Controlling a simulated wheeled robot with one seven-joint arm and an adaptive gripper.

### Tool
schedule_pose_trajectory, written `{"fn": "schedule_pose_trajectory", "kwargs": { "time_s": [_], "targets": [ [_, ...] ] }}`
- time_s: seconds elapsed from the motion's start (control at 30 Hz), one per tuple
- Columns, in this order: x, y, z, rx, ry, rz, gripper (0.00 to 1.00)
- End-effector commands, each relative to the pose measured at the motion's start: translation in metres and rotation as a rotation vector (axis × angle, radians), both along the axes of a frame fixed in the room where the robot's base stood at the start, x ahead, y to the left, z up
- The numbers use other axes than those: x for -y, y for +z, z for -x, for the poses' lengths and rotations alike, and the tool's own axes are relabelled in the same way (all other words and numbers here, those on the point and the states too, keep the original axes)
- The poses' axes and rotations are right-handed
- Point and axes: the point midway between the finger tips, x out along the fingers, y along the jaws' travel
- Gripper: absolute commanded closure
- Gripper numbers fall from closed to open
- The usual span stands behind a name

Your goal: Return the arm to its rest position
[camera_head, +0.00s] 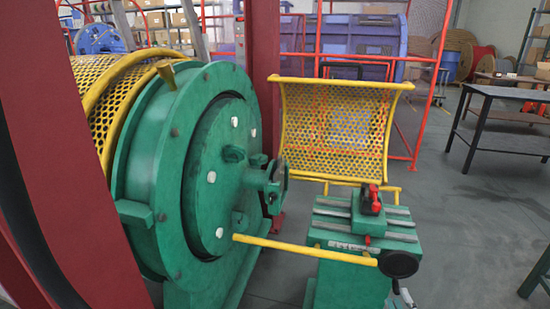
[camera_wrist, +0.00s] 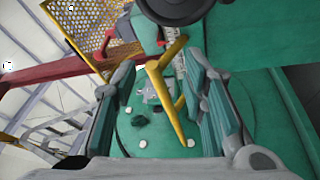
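My gripper (camera_wrist: 160,75) shows in the wrist view, with its two fingers spread well apart. Nothing is visibly clamped between them. A bent yellow bar (camera_wrist: 166,98) shows in the gap, in front of the green round face of the machine (camera_wrist: 145,130); I cannot tell how far the bar is from the fingers. In the head view neither my arm nor my gripper can be made out clearly. That view shows the green drum (camera_head: 205,185) at left and a yellow bar (camera_head: 300,248) running from it toward a green stand (camera_head: 350,280).
A yellow perforated guard (camera_head: 335,130) stands tilted open behind the stand. The stand carries a red-and-black item (camera_head: 371,199) and a black handwheel (camera_head: 398,264). Dark red frame posts (camera_head: 60,150) rise at left. A dark table (camera_head: 505,120) stands at right; the grey floor (camera_head: 460,220) before it is clear.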

Motion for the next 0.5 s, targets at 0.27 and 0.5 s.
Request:
{"fn": "schedule_pose_trajectory", "kwargs": {
  "time_s": [0.27,0.5],
  "targets": [
    [-0.051,0.090,-0.004,0.180,0.377,0.474,0.61],
    [-0.106,0.153,0.013,0.388,0.688,0.841,0.61]
  ]
}}
